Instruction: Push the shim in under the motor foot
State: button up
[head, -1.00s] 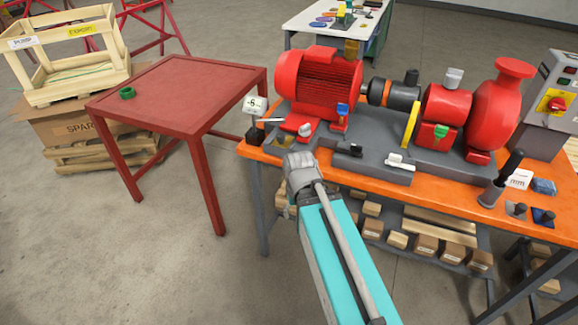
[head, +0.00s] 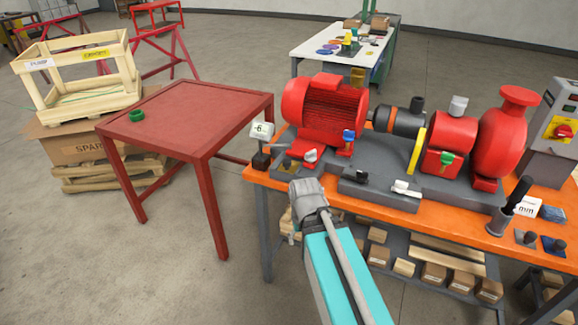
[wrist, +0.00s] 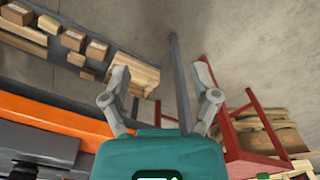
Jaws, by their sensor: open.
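The red motor (head: 325,108) stands on a grey baseplate on the orange bench. A red motor foot (head: 342,152) shows at its near side, beside a blue-topped part. A small brass-coloured flat piece (head: 289,166), possibly the shim, lies at the baseplate's left end; it is too small to tell for sure. My gripper (wrist: 160,68) is open and empty in the wrist view, its fingers spread over the floor and bench edge. In the head view my wrist is in front of the bench's near edge, apart from the motor; the fingers are mostly hidden there.
Cartons (head: 435,274) sit on the shelf below. Open floor lies in front.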

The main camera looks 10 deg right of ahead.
jog(key=shift+c, duration=0.2)
jog(key=shift+w+r, duration=0.15)
jog(key=shift+w, duration=0.05)
jog(key=c, duration=0.4)
jog(key=shift+m, duration=0.5)
jog(key=w+r+p, duration=0.2)
jog(key=w, duration=0.1)
jog(key=shift+w+a+r+p, duration=0.15)
jog(key=shift+w+r+p, duration=0.1)
jog(key=shift+p, duration=0.15)
grip_shut()
jog(key=w+a+r+m+p, duration=0.1)
jog(key=w+r+m+p, duration=0.2)
jog(key=w+r+p, duration=0.3)
jog(key=w+a+r+m+p, duration=0.1)
jog(key=w+r+m+p, duration=0.2)
jog(key=w, duration=1)
notch_tip(320, 180, up, 3)
jog(key=p, duration=0.3)
jog(key=shift+w+a+m, duration=0.2)
jog(key=shift+w+m, duration=0.1)
jog(key=shift+w, duration=0.1)
jog(key=shift+r, duration=0.1)
